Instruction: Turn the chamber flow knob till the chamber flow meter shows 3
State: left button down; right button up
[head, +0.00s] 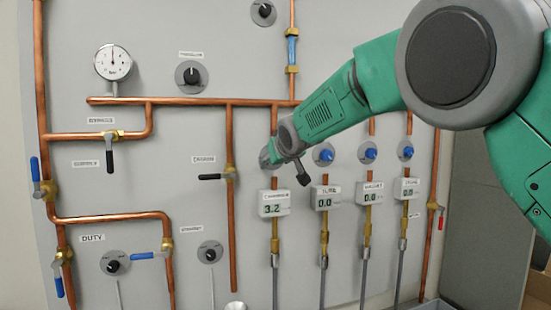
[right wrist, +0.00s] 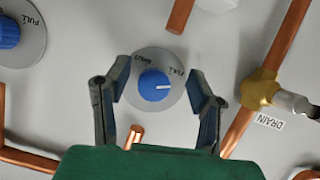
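The chamber flow meter (head: 274,203) is a white box on a copper pipe in the head view, and its display appears to read 3.2. The chamber flow knob above it is mostly hidden behind my right gripper (head: 288,160) there; part of its grey disc shows. In the right wrist view the blue knob (right wrist: 154,86) sits on a grey disc, its white pointer line aimed right, toward the FULL mark. My right gripper (right wrist: 160,88) is open, with one finger on each side of the knob and visible gaps between. My left gripper is not in view.
More blue knobs (head: 323,153) and meters reading about 0.0 (head: 325,197) stand in a row to the right. A drain valve (head: 230,174) with a black lever is left of my right gripper. Copper pipes, a round gauge (head: 113,62) and black knobs (head: 191,74) cover the panel.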

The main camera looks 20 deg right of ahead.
jog(key=shift+w+r, duration=0.15)
jog(key=shift+r, duration=0.1)
jog(key=shift+r, duration=0.1)
jog(key=shift+s+r, duration=0.2)
jog(key=shift+s, duration=0.05)
jog(key=v, duration=1.1)
jog(key=shift+f, duration=0.25)
jog(key=shift+s, duration=0.15)
